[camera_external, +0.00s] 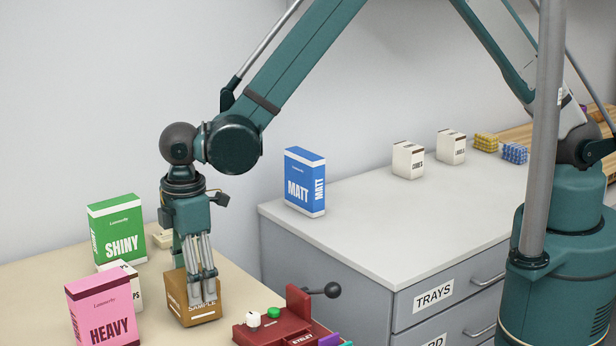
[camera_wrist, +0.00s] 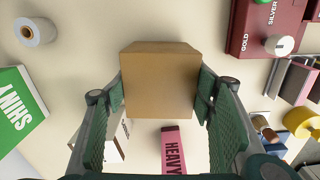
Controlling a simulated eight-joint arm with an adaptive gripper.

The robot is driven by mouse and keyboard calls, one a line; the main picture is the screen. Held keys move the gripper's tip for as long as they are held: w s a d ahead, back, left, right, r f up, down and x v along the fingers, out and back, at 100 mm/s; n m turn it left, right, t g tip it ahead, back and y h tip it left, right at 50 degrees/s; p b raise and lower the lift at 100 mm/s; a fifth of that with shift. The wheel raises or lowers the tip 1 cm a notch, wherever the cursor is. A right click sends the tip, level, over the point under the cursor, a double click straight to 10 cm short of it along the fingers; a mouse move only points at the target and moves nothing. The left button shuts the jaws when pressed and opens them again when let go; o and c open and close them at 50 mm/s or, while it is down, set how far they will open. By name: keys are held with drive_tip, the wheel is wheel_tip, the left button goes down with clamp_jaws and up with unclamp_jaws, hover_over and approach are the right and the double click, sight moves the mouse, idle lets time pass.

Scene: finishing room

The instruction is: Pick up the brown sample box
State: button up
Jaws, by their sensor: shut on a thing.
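The brown sample box (camera_external: 194,304) is a small cardboard-coloured box with dark and white print on its sides. It is at the front of the beige table, between the pink HEAVY box and the red machine. My gripper (camera_external: 203,290) points down over it with its fingers along the box. In the wrist view the box (camera_wrist: 160,82) sits between the two green finger pads (camera_wrist: 161,98), one on each side. My gripper is shut on it. I cannot tell whether its underside is clear of the table.
A green SHINY box (camera_external: 118,232) and a pink HEAVY box (camera_external: 104,309) stand left of the gripper, with a white box (camera_external: 125,270) between. A red machine (camera_external: 280,325) with a black-knobbed lever is close on the right. A blue MATT box (camera_external: 305,182) stands on the grey cabinet.

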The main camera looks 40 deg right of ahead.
drive_tip(key=shift+r, duration=4.5)
